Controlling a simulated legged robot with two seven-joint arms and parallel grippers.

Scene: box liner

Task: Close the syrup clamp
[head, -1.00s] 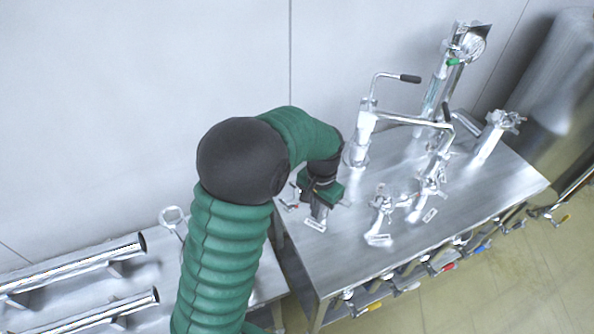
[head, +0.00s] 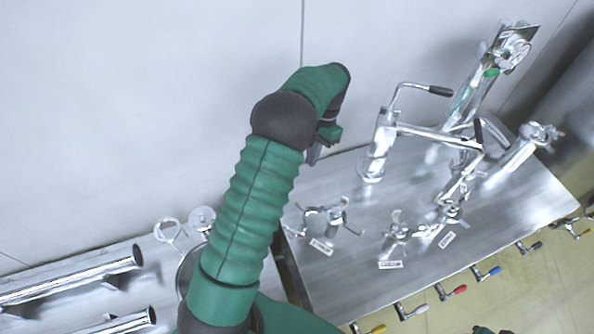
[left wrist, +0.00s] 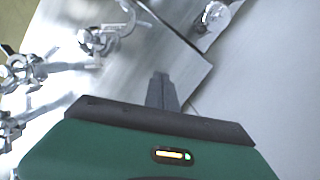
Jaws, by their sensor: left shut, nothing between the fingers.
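Three clamps stand on the steel table (head: 362,282), each with a small white label too small to read, so I cannot tell which is the syrup one. The left clamp (head: 328,215) looks open, its curved arm spread to the left; a similar open clamp shows in the left wrist view (left wrist: 108,32). The middle clamp (head: 397,232) and the right clamp (head: 452,212) stand farther right. My left gripper (head: 313,158) is shut and empty, behind the left clamp near the wall and apart from it. Its closed fingers also show in the left wrist view (left wrist: 161,80). My right gripper is out of view.
A tall pipe with a black-gripped lever (head: 378,145) stands right of my left gripper. More metal fittings (head: 520,150) stand at the back right. Polished tubes (head: 75,275) lie at the left. Coloured-handled valves (head: 455,290) line the front edge. The wall (head: 180,110) is close behind.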

